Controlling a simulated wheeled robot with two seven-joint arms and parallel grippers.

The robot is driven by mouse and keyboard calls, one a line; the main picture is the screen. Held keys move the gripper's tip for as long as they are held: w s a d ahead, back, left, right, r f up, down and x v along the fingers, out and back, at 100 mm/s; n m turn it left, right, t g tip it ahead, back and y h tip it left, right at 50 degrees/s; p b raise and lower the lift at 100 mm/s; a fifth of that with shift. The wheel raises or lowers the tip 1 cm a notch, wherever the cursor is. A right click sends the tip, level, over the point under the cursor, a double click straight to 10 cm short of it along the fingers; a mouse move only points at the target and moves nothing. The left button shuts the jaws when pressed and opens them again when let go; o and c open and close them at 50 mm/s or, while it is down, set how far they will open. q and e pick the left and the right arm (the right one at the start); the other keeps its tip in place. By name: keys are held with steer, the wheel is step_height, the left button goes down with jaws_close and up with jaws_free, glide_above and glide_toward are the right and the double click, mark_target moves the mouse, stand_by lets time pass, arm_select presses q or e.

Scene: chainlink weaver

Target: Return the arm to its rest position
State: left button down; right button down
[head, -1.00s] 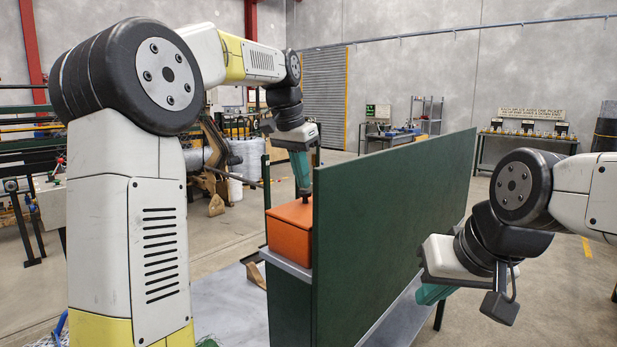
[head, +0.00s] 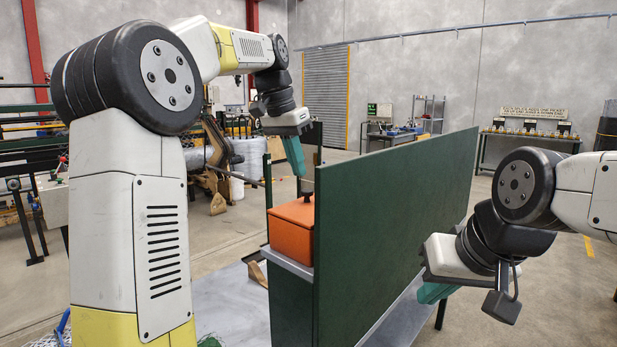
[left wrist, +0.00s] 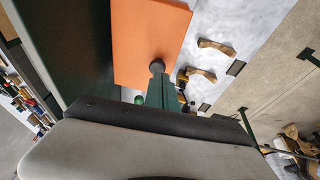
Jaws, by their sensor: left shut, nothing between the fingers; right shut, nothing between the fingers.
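My left gripper (head: 301,174) is shut and empty, with its teal fingers pointing down just above an orange box (head: 291,236). The box has a lid with a dark knob (head: 308,197) and sits on a grey shelf left of a tall green panel (head: 395,220). In the left wrist view the fingers (left wrist: 160,78) appear close to the dark knob on the orange lid (left wrist: 140,40); I cannot tell from that view whether they touch. My right gripper (head: 428,299) is shut and empty, to the right of the green panel, its fingers partly hidden behind its own wrist.
The green panel stands upright between my two arms. A grey table surface (head: 230,300) lies below, with a tan bracket-like piece (head: 257,273) near the box. Open concrete floor lies beyond. A bench (head: 525,146) stands at the back right.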

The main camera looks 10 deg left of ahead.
arm_select(q)
steer(key=s+a+f+n+t, duration=0.2)
steer(key=s+a+n, duration=0.1)
steer(key=s, duration=1.2)
steer(key=s+a+f+n+t, duration=0.1)
steer(key=s+f+n+t, duration=0.1)
steer(key=s+f, duration=0.8)
steer(key=shift+s+f+n, duration=0.35)
steer(key=shift+f+n, duration=0.35)
steer(key=shift+f, duration=0.15)
steer(key=shift+a, duration=0.1)
